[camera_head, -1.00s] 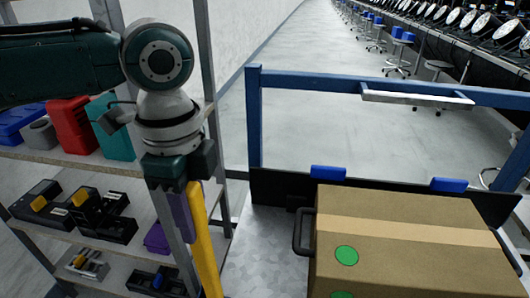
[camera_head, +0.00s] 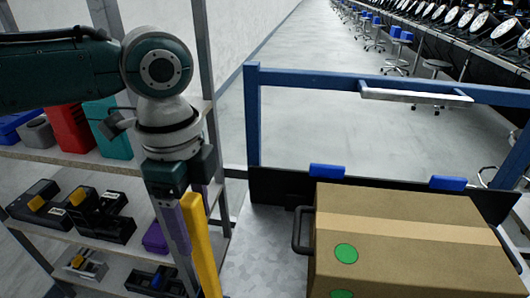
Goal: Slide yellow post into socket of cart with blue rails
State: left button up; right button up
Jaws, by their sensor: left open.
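The cart has blue rails (camera_head: 253,120) and a grey speckled deck (camera_head: 262,250). The yellow post (camera_head: 202,250) stands near upright, slightly tilted, left of the deck's visible part. Its lower end is beyond the bottom edge, and no socket shows, so I cannot tell whether it is in one. My left gripper (camera_head: 187,212) points down at the post's upper end. Its purple fingers are apart, one left of the post and one partly behind its top on the right. It is open; whether a finger touches the post is unclear. My right gripper is not in view.
A cardboard box (camera_head: 410,235) with green dots sits on the cart, with a black handle (camera_head: 302,230) beside it. A shelf rack (camera_head: 75,165) with bins and black tools stands close on the left. Open floor lies beyond the rails.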

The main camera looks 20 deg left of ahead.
pick_arm(q)
notch_tip(320, 180, up, 10)
jog(key=shift+p, duration=0.7)
